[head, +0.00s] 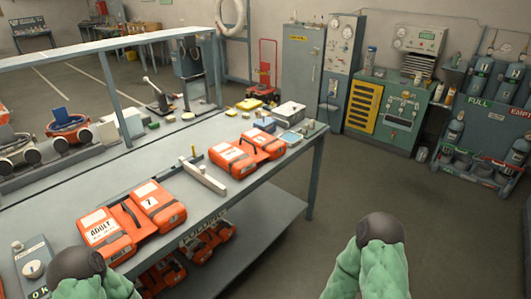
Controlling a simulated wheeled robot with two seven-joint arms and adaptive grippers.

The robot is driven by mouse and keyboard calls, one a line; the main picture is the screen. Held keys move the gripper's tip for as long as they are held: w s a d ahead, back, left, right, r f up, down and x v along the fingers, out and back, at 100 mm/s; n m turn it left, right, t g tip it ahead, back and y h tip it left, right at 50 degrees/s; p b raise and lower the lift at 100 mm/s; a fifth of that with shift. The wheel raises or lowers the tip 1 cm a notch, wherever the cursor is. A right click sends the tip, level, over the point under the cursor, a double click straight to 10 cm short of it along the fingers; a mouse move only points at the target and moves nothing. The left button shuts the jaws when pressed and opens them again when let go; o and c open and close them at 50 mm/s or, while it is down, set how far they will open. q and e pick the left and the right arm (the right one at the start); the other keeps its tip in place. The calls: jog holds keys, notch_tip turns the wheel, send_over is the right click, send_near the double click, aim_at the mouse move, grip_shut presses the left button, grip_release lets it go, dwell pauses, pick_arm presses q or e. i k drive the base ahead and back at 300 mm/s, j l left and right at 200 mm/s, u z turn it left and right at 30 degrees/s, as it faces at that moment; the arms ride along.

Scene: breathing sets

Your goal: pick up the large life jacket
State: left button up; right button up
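A large orange life jacket pack (133,217), labelled "ADULT" on a white patch and with a "7" patch and a dark strap, lies flat near the front edge of the workbench (65,208). A second, similar orange pack (247,153) lies farther back on the same bench, to the right. More orange packs (205,240) lie on the shelf below. My green-sleeved arms with dark rounded joints show at the bottom left and bottom right. They are apart from the packs. I see no gripper fingers in this view.
A pale bar-like tool (203,174) lies between the two packs. A grey box with a dial (33,264) stands at the front left of the bench. A rail runs along the bench's far side. The floor (345,195) to the right is clear, with green cabinets (388,105) beyond.

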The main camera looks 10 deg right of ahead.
aim_at(240, 158)
jog(key=z, duration=0.2)
jog(key=l+u, duration=0.1)
jog(key=u, duration=0.95)
jog(key=i+l+u, duration=0.15)
jog(key=l+u, duration=0.35)
jog(key=l, duration=0.3)
jog(key=l+u, duration=0.5)
jog(key=l, duration=0.3)
jog(key=k+l+u, duration=0.15)
jog(key=l+u, duration=0.35)
jog(key=l, duration=0.3)
